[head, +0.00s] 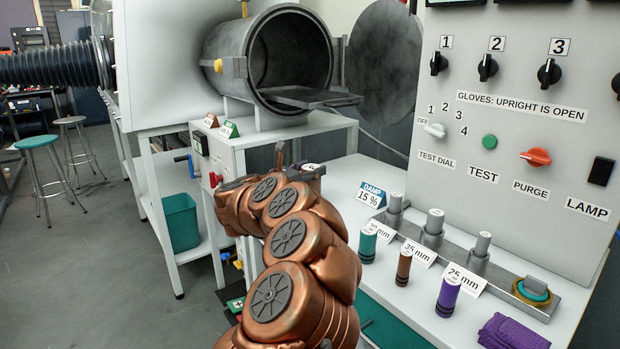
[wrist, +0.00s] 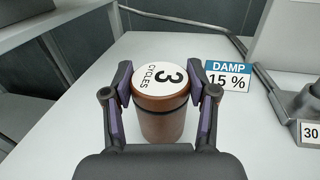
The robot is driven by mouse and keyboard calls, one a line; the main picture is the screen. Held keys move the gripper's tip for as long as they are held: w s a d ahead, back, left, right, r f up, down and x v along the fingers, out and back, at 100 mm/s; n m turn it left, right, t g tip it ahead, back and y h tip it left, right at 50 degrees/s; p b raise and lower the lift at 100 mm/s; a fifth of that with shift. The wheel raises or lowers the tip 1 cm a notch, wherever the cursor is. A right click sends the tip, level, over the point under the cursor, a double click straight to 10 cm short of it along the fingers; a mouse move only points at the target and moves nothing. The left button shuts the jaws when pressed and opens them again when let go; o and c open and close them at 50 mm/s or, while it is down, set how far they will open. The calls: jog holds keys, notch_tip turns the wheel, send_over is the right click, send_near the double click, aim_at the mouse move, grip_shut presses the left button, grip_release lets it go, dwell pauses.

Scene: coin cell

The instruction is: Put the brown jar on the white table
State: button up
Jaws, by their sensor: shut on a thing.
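The brown jar (wrist: 163,121) has a white lid marked "3 CYCLES" and stands upright between my fingers in the wrist view. My gripper (wrist: 164,88) is shut on it, one finger on each side. The white table (wrist: 236,140) lies under and around the jar; I cannot tell whether the jar's base touches it. In the head view the white table (head: 343,182) is right of my arm. My arm hides most of the gripper and jar there.
A blue-and-white "DAMP 15 %" sign (wrist: 228,76) stands just right of the jar. Green, brown and purple small cylinders (head: 403,266) stand before a grey metal rack (head: 455,258). A purple cloth (head: 512,332) lies at the front. A control panel (head: 520,130) rises behind.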

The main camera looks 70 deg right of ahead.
jog(key=shift+f, duration=1.15)
jog(key=shift+f+b, duration=0.15)
jog(key=shift+b, duration=0.2)
jog(key=o, duration=1.2)
jog(key=shift+r+p, duration=0.2)
jog(key=shift+p, duration=0.15)
jog(key=v, duration=1.2)
